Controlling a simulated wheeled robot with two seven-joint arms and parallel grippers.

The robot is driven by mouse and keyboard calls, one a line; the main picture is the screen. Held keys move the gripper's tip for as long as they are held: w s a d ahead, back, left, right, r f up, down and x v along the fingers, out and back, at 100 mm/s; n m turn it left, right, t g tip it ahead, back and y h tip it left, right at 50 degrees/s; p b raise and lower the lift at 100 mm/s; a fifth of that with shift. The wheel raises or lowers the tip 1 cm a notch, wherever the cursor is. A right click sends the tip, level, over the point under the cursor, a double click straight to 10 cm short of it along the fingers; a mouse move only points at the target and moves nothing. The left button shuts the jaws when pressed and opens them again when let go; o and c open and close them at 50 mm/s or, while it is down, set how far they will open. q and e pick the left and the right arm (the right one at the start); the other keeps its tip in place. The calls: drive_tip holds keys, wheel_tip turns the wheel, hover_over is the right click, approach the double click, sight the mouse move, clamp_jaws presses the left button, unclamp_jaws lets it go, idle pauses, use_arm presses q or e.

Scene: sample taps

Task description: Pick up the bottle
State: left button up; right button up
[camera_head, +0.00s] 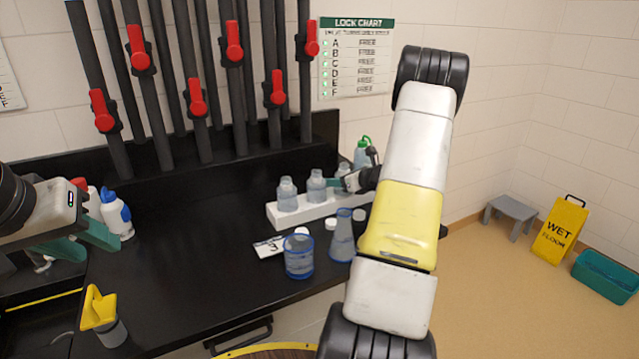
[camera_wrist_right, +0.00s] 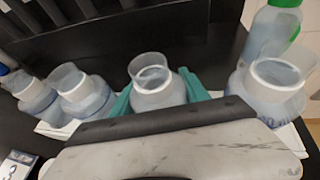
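Several clear bottles stand in a white rack on the black bench, among them one at the left end (camera_head: 287,195) and one beside it (camera_head: 317,187). My right gripper (camera_head: 350,183) reaches into the rack from the right. In the right wrist view its teal fingers (camera_wrist_right: 158,92) are on either side of an open-necked clear bottle (camera_wrist_right: 153,78), close to its body. Whether they press on it cannot be told. That bottle is upright in the row. My left gripper (camera_head: 85,243) is at the left of the bench, its teal fingers apart, with nothing seen between them.
White bottles (camera_head: 116,215) are near my left gripper. Pipes with red valves rise behind. The middle left bench is clear.

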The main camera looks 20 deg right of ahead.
drive_tip(key=c, duration=0.3)
drive_tip(key=shift+r, duration=0.15)
wheel_tip(320, 180, up, 10)
drive_tip(key=shift+f, duration=0.1)
idle(0.6)
